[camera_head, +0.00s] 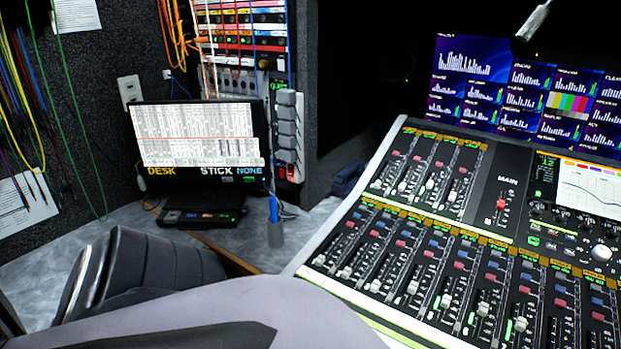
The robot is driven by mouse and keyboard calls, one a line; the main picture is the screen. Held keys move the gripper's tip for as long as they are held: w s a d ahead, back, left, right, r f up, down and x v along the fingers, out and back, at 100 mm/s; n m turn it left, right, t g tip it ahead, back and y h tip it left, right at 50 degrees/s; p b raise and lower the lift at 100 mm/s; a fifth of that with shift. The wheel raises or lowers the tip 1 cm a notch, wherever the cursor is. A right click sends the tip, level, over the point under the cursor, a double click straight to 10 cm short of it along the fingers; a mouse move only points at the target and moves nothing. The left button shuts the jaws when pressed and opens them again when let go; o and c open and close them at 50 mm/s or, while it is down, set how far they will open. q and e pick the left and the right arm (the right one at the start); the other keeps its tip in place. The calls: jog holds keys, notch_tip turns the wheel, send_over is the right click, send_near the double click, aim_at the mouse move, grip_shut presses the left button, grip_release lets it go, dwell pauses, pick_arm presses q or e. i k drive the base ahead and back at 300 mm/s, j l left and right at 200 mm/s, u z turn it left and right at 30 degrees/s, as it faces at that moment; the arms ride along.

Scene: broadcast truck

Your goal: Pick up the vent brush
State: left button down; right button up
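I cannot make out the vent brush for certain. Neither gripper shows in the head view. A large grey rounded shape fills the bottom and hides part of the desk.
A mixing console (440,255) covers the right side. A monitor (198,136) stands on the grey desk (140,217) at left, before a patch rack (240,40) with cables. Dark padded shapes (150,268) stand at lower left. A multi-view screen (530,95) is at the back right.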

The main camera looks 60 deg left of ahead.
aim_at(273, 202)
jog(key=u, duration=2.3)
jog(key=i+u, duration=0.15)
jog(key=u, duration=0.15)
